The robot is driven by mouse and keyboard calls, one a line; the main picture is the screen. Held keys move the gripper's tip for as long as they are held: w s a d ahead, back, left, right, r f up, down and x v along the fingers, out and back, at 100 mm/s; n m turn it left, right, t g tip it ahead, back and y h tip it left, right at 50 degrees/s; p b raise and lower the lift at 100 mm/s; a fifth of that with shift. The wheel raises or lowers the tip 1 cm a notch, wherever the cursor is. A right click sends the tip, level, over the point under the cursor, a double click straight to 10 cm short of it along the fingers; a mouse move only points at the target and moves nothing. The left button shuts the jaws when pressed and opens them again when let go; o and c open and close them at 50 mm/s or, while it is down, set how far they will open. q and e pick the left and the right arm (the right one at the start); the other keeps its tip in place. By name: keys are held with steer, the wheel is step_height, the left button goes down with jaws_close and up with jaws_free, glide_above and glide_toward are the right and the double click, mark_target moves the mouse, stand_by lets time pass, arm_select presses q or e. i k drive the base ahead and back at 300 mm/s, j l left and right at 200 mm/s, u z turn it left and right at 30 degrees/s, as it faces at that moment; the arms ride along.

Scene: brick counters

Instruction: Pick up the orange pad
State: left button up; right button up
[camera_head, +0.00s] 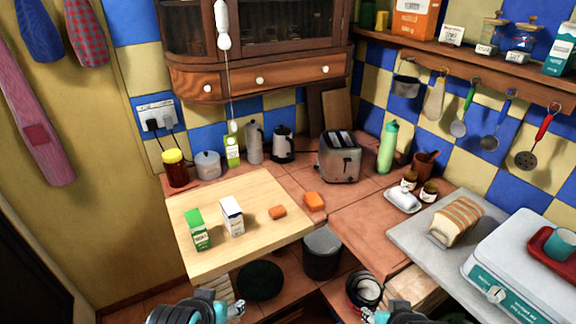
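The other orange block (314,201) looks slightly bigger and lies on the brick counter just right of the board. I cannot tell which one is the orange pad. My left gripper (237,311) and my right gripper (369,316) show only partly at the bottom edge, low in front of the counter and well away from both blocks. Their fingers are too small and cut off to tell open from shut.
The wooden board (225,258) carries a green carton (197,230) and a white carton (232,216). A toaster (340,158) and green bottle (387,147) stand behind. A dark bin (322,254) stands below the counter edge.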

mark_target(278, 211)
steer(key=u, duration=2.2)
steer(key=z, duration=1.95)
steer(key=i+l+u, duration=0.8)
steer(key=i, duration=0.2)
